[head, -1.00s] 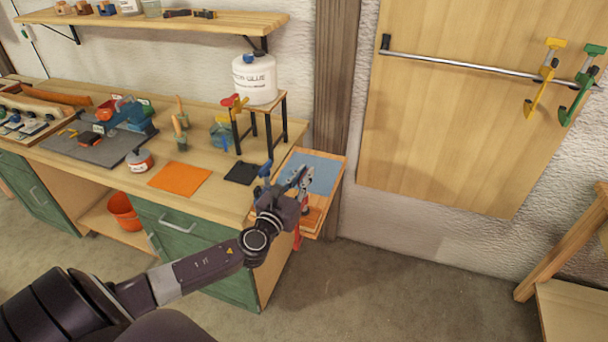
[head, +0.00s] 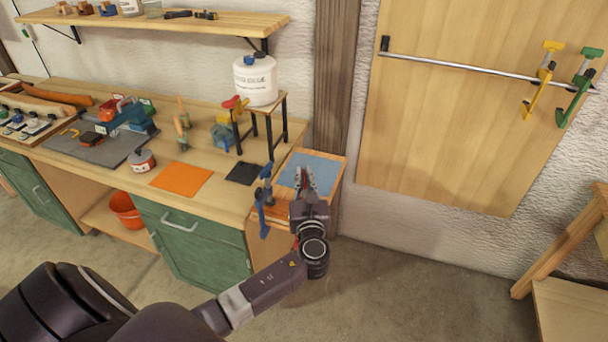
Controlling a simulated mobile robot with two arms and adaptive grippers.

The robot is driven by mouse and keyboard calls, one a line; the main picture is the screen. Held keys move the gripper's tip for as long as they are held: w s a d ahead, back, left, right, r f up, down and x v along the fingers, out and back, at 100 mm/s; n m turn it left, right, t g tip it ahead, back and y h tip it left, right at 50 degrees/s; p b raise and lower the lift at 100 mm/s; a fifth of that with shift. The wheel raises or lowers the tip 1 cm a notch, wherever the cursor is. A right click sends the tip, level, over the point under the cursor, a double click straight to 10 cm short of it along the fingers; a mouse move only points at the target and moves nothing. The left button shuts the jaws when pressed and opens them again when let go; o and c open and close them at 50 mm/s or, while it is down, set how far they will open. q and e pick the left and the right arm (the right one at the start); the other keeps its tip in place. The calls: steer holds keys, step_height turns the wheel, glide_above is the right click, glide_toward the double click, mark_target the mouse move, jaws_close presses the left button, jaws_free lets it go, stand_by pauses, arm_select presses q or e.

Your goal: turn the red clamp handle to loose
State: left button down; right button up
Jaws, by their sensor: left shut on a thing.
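My left gripper (head: 306,182) is over the low wooden end board of the bench, its fingers pointing away from me. It is shut on the red clamp handle (head: 301,178), of which only a little red shows between the fingers. The rest of the red clamp is mostly hidden behind my gripper and wrist, so I cannot tell the handle's angle well. A blue clamp (head: 263,205) stands upright on the board's edge just left of the gripper, apart from it. My right gripper is out of view.
A blue mat (head: 322,168) lies on the board beyond the gripper. A glue jug (head: 255,80) stands on a small stand (head: 279,108) behind. Orange (head: 181,178) and black (head: 243,173) mats lie left on the bench.

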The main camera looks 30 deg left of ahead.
arm_select(q)
steer(key=n+g+y+b, duration=0.1)
steer(key=f+n+g+y, duration=0.1)
steer(key=n+g+y, duration=0.1)
steer(key=shift+d+b, duration=0.15)
steer(key=shift+b, duration=0.2)
steer(key=n+g+y+b, duration=0.1)
steer(key=n+g+b, duration=0.1)
steer(key=g, duration=0.1)
steer(key=n+g+y+b, duration=0.1)
steer(key=n+g+b, duration=0.1)
steer(key=b, duration=0.1)
steer(key=n+g+y+b, duration=0.1)
steer(key=g+b, duration=0.2)
steer(key=shift+f+n+g+y, duration=0.25)
steer(key=shift+n+g+y, duration=0.05)
steer(key=shift+n+y, duration=0.1)
steer(key=n+g+b, duration=0.1)
steer(key=g+b, duration=0.1)
steer(key=b, duration=0.3)
steer(key=n+g+b, duration=0.2)
steer(key=g+b, duration=0.1)
steer(key=b, duration=0.1)
steer(key=shift+a+r+b, duration=0.2)
steer(key=shift+b, duration=0.15)
steer(key=g+b, duration=0.1)
steer(key=n+g+b, duration=0.1)
steer(key=b, duration=0.1)
steer(key=shift+r, duration=0.35)
steer(key=shift+r, duration=0.1)
